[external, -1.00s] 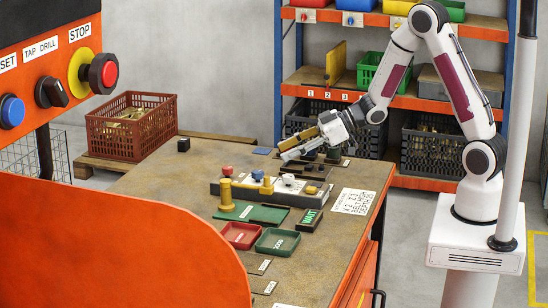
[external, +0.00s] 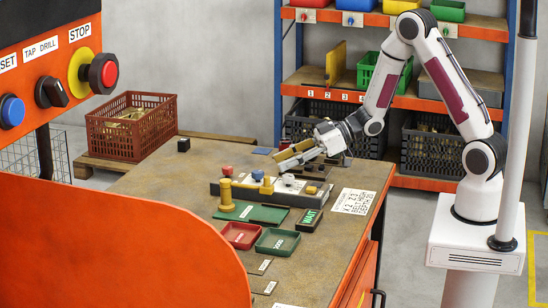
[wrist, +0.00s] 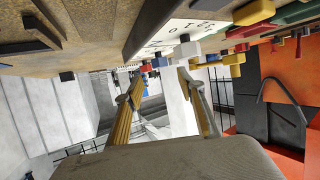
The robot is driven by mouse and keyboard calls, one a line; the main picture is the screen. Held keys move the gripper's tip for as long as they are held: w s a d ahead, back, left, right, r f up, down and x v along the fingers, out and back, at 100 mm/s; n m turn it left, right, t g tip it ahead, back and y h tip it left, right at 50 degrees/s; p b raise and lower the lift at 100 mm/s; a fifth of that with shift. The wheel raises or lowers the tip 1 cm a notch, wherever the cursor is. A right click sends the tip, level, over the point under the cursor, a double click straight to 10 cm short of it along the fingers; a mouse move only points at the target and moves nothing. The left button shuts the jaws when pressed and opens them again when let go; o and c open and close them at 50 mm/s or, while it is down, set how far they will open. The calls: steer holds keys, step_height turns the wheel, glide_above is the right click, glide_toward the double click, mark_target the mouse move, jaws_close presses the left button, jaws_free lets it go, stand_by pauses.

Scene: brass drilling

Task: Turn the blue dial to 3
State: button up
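The blue dial (external: 258,174) stands on the long grey fixture (external: 222,189) on the bench in the external view. It is between a red knob and a brass-yellow knob. Its pointer and the number 3 are too small to read. My gripper (external: 284,163) is low over the right half of the fixture, to the right of the blue dial and apart from it. In the wrist view, the two yellow-padded fingers of my gripper (wrist: 162,84) are spread with nothing between them. Small blue and red pieces show beyond the fingertips there, but I cannot tell which is the dial.
A red knob (external: 227,171), a yellow knob (external: 266,187) and a tall brass post (external: 225,196) stand close to the dial. Red (external: 240,235) and green (external: 277,242) trays and a dark WAIT box (external: 310,220) are in front. The bench's far left is mostly clear.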

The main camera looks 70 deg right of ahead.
mark_target(261, 171)
steer(key=shift+x, duration=3.45)
steer(key=c, duration=1.1)
